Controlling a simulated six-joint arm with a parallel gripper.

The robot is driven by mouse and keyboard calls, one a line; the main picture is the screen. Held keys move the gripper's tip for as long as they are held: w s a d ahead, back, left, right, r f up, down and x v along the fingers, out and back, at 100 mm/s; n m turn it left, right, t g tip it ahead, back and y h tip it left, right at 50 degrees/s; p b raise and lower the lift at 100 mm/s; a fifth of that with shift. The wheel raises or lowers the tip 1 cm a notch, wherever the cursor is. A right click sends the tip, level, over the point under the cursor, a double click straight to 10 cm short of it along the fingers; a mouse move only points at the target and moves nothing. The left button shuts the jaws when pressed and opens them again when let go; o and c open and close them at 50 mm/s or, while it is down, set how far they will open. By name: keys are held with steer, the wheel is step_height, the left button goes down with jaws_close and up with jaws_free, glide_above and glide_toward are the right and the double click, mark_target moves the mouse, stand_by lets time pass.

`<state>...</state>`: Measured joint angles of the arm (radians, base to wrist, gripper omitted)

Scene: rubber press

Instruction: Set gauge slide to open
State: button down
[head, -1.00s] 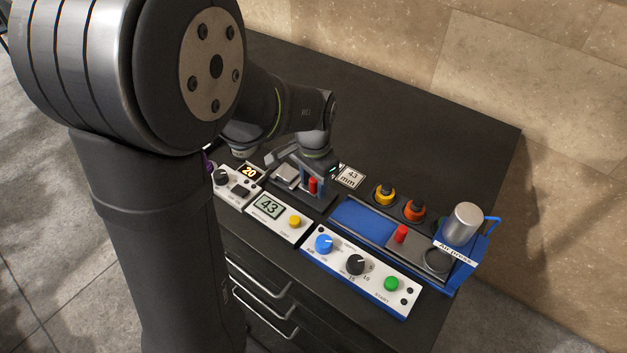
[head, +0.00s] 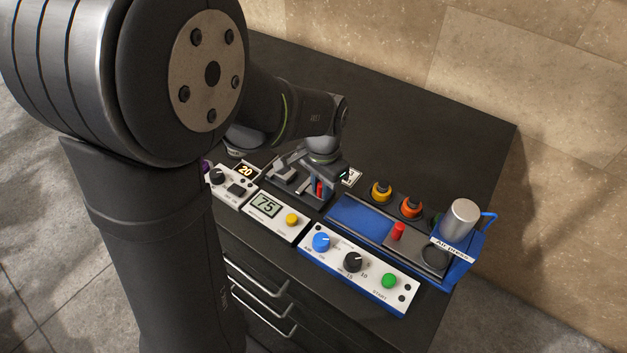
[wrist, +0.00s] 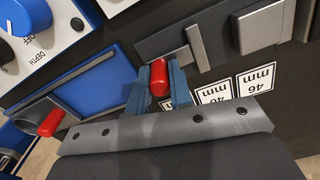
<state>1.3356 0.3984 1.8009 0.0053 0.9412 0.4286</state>
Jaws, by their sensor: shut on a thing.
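The gauge (head: 300,195) is a dark bar with grey metal jaws, behind a white readout panel (head: 265,205) whose display reads 75. Its slide has a red handle (head: 319,188). My gripper (head: 323,184) is shut on the red handle; its blue fingers (wrist: 158,86) stand on either side of the handle (wrist: 159,76) in the wrist view. Grey gauge jaws (wrist: 265,27) show beyond the fingers there, with a clear gap between them. The far part of the slide is partly hidden by my gripper.
The blue air press (head: 460,255) stands at the right with another red handle (head: 398,231). Yellow (head: 381,191) and orange (head: 411,207) round parts stand behind it. White cards marked in mm (wrist: 254,80) lie near my fingers. The back of the table is clear.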

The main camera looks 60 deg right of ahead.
steer(key=c, duration=1.3)
jaws_free()
steer(key=shift+s, duration=0.35)
steer(key=shift+w, duration=0.1)
steer(key=shift+r, duration=0.15)
steer(key=shift+r, duration=0.35)
step_height(320, 180, up, 16)
steer(key=shift+r, duration=0.25)
steer(key=shift+f, duration=0.1)
